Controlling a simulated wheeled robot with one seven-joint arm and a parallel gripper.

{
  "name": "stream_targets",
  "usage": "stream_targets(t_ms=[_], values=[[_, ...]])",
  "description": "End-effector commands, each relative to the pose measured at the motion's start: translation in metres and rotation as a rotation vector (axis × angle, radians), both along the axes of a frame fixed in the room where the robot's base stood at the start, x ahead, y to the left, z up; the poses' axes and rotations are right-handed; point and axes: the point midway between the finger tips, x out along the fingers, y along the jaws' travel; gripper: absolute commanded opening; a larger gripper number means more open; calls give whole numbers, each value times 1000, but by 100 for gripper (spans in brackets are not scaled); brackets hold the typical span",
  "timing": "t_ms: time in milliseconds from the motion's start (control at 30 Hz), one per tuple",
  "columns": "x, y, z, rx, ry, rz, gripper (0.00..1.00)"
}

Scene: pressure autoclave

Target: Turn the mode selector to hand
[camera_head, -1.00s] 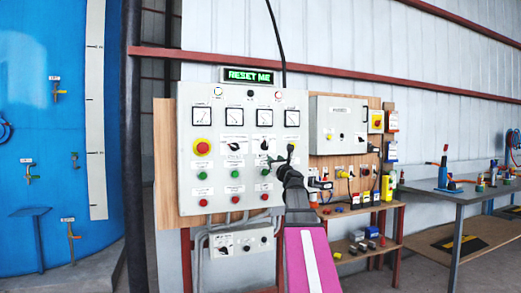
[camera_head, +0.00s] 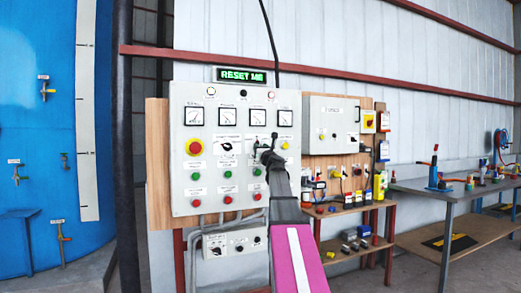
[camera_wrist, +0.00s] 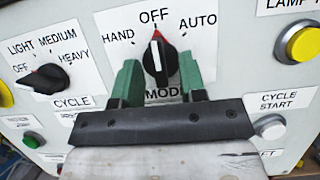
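The mode selector (camera_wrist: 158,58) is a black knob on a white plate marked HAND, OFF and AUTO. Its pointer with a red tip stands at OFF, between HAND at left and AUTO at right. My gripper (camera_wrist: 160,60) is open, with one green finger at the knob's lower left and one at its lower right. A gap shows between the knob and each finger. In the head view my gripper (camera_head: 266,146) is up against the control panel (camera_head: 213,160) and mostly hides the selector there.
Left of the mode selector is the cycle selector (camera_wrist: 48,78), pointing near OFF. A yellow lamp button (camera_wrist: 303,45) and a white cycle start button (camera_wrist: 270,127) sit to the right. The head view shows a red emergency button (camera_head: 195,147) and a green display (camera_head: 241,76).

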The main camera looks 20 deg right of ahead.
Motion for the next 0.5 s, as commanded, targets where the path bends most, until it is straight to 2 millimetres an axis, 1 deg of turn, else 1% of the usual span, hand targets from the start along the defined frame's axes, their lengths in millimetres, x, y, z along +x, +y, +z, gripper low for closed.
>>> stream_targets(t_ms=[233, 267, 300, 367, 400, 500], values=[[1, 0, 0, -1, 0, 0, 38], [1, 0, 0, -1, 0, 0, 35], [1, 0, 0, -1, 0, 0, 22], [1, 0, 0, -1, 0, 0, 2], [1, 0, 0, -1, 0, 0, 0], [1, 0, 0, -1, 0, 0, 0]])
